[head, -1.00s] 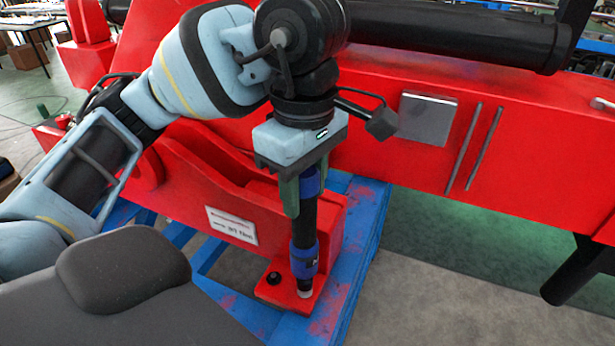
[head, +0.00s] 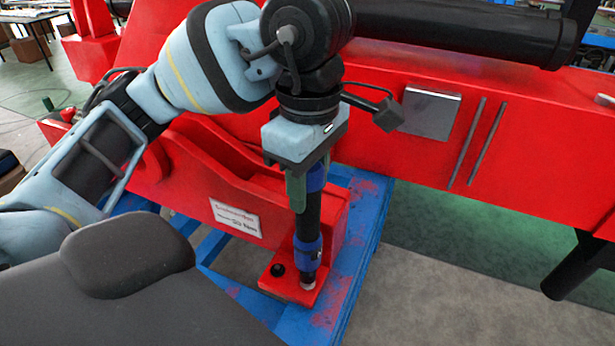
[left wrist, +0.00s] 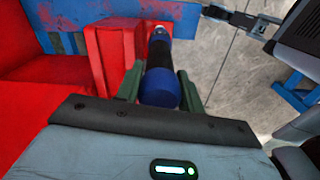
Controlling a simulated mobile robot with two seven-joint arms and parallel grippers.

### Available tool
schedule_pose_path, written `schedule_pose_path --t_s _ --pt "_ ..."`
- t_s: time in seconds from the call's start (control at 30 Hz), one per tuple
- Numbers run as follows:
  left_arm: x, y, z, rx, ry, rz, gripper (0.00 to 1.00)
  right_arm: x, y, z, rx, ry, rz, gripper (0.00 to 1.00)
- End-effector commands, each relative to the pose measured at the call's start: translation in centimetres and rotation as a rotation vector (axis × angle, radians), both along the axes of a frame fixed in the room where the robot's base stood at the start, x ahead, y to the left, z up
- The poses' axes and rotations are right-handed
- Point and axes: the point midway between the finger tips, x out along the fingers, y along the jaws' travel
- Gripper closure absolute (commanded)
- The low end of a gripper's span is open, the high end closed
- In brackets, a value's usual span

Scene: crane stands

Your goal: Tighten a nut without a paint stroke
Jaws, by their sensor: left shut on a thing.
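My left gripper (head: 307,187) is shut on a black and blue tightening tool (head: 309,215), which it holds upright. The tool also shows between the green fingers in the left wrist view (left wrist: 160,88). The tool's lower tip stands at the right part of the red foot plate (head: 290,290) of the crane stand. The nut under the tip is hidden, so I cannot tell how it is seated. A dark nut (head: 277,270) shows on the same plate, just left of the tool. My right gripper is not in view.
The red crane stand (head: 255,185) has a white label (head: 236,217) on its side and rests on a blue frame (head: 362,215). A long red beam (head: 550,150) runs behind to the right. A black bar (head: 568,268) juts out at lower right. Grey floor (head: 450,290) is free at the right.

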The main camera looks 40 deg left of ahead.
Motion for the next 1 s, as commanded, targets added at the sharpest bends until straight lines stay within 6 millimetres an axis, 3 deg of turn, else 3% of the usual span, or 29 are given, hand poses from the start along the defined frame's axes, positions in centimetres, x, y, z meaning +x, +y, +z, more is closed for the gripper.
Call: schedule_pose_path --t_s 0.43,1.0 --pt "0.0 0.0 0.2 -0.001 -0.005 0.117 1.0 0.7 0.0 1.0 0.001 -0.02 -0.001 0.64" --pt "0.0 0.0 0.1 0.0 -0.004 0.129 1.0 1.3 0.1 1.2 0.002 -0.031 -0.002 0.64"
